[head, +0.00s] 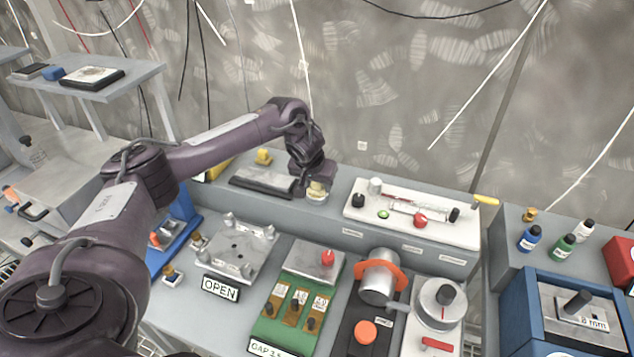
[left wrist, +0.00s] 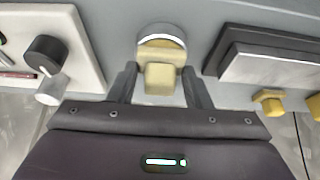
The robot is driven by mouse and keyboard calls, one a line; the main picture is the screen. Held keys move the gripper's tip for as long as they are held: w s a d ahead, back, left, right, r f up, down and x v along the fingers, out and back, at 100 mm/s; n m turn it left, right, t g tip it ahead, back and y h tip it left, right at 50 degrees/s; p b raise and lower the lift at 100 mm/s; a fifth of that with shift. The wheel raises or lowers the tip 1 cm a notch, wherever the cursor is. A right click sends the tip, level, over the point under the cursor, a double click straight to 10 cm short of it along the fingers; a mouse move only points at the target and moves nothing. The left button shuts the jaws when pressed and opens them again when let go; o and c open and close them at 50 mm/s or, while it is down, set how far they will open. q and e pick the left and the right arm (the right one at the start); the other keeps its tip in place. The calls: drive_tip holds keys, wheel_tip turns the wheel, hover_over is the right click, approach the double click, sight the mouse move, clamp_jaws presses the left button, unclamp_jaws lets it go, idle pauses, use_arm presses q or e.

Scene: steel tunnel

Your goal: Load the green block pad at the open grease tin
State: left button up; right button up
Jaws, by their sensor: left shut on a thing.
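My left gripper (head: 314,180) reaches over the back shelf from the left. In the left wrist view its fingers (left wrist: 160,80) are shut on a pale yellow block (left wrist: 160,79), which I take as the block pad's grip. No green shows on it, and its underside is hidden. The open grease tin (head: 317,197), round with a metal rim and yellowish grease, sits right at the fingertips. In the left wrist view the tin (left wrist: 161,35) is just beyond the held block, which overlaps its near edge. I cannot tell whether they touch. My right gripper is in neither view.
A dark flat case (head: 262,182) lies left of the tin, with a yellow knobbed piece (head: 264,156) behind it. A white panel (head: 410,222) with knobs stands to the right. The fixture marked OPEN (head: 238,249) and a green gauge board (head: 275,325) are in front, lower down.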

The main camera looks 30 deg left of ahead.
use_arm(q)
drive_tip(key=shift+f, duration=0.1)
idle(0.7)
drive_tip(key=shift+s+f+p, duration=0.1)
drive_tip(key=shift+s+p, duration=0.05)
drive_tip(key=shift+p, duration=0.3)
idle(0.8)
wheel_tip(320, 180, up, 2)
drive_tip(key=shift+r+p, duration=0.1)
drive_tip(key=shift+p, duration=1.15)
wheel_tip(320, 180, up, 5)
drive_tip(key=p, duration=0.6)
